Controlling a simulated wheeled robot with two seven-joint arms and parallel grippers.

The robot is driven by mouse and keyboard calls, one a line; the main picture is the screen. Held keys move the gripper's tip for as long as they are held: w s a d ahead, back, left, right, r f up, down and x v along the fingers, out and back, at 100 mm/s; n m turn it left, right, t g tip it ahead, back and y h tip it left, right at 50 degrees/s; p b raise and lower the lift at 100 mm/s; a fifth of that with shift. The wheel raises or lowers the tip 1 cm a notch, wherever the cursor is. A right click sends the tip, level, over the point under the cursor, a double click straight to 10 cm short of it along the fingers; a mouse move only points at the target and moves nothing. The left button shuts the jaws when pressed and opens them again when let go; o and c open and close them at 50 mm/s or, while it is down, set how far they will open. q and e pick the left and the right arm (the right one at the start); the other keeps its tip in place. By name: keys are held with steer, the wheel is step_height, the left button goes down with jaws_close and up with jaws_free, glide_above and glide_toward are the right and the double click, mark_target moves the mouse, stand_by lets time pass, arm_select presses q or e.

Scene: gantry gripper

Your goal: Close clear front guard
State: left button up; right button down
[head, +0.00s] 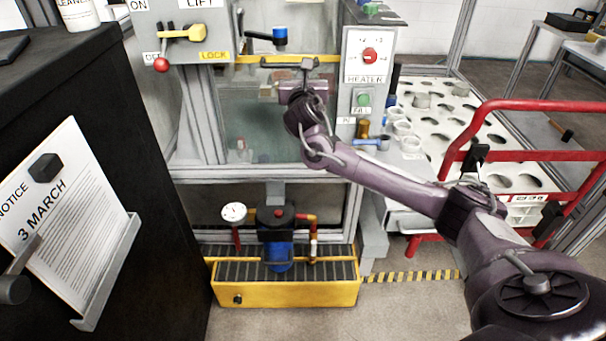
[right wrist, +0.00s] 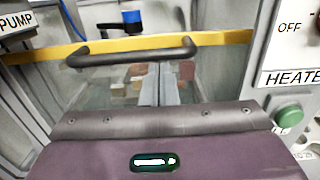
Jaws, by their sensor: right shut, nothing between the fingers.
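The clear front guard (head: 265,118) is an upright see-through panel in the grey metal frame of the machine. A yellow bar (head: 245,59) runs along its top, with a dark bar handle (right wrist: 130,51) on it. Parts inside show blurred through the panel. My right gripper (head: 306,66) is at the handle, its fingers shut and empty. In the right wrist view the fingers (right wrist: 160,88) point at the panel just below the handle; I cannot tell whether they touch it. My left gripper is not in view.
A lever panel with a yellow lever (head: 185,34) stands left of the guard. A heater box (head: 366,75) stands to its right. A yellow pump tray (head: 285,290) sits below. A red rail (head: 520,104) and a white holed table (head: 450,115) are at right. A dark cabinet is at left.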

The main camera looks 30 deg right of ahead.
steer(key=shift+r, duration=0.4)
